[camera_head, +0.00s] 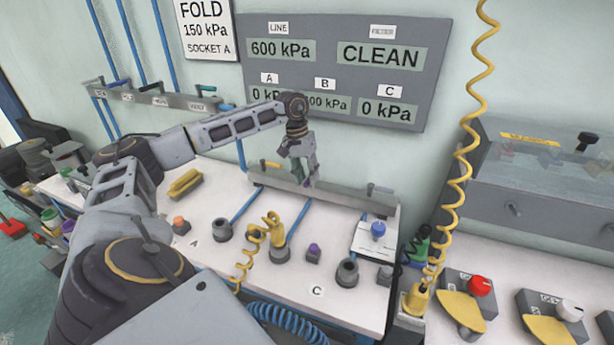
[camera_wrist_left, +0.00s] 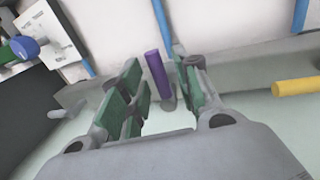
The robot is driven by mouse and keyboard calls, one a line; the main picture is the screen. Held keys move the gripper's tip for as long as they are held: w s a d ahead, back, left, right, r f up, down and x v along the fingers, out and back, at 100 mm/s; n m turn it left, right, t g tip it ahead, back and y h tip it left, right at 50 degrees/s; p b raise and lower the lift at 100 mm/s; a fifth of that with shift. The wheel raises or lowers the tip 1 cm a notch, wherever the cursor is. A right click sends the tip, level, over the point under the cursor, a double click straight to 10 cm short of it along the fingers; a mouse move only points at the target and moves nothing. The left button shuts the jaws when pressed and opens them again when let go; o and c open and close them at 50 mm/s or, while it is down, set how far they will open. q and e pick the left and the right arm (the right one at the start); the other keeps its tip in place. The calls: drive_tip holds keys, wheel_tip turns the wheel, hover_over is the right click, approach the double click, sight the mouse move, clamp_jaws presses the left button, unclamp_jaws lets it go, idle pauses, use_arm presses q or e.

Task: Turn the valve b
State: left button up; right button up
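The purple valve handle (camera_wrist_left: 156,72), seemingly valve b, stands on the grey rail (camera_head: 345,193) along the back of the white table. It lies across the gap of my left gripper (camera_head: 304,178) in the head view, mostly hidden there by the fingers. In the left wrist view my left gripper (camera_wrist_left: 162,85) has its green-padded fingers apart, one on each side of the purple handle. I cannot tell whether either pad touches it. The B readout (camera_head: 328,103) is partly covered by my left wrist. My right gripper is not in view.
A yellow handle (camera_wrist_left: 296,87) and a grey handle (camera_wrist_left: 65,108) sit on the same rail, either side of the purple one. Blue hoses (camera_head: 298,228) cross the table to round sockets. A coiled yellow hose (camera_head: 464,150) hangs at the right. The display reads LINE 600 kPa, A and C 0 kPa.

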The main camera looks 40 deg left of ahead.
use_arm(q)
wheel_tip(320, 180, up, 12)
drive_tip(key=a, duration=0.2)
drive_tip(key=shift+s+f, duration=0.15)
drive_tip(key=shift+s, duration=0.25)
idle(0.5)
idle(0.6)
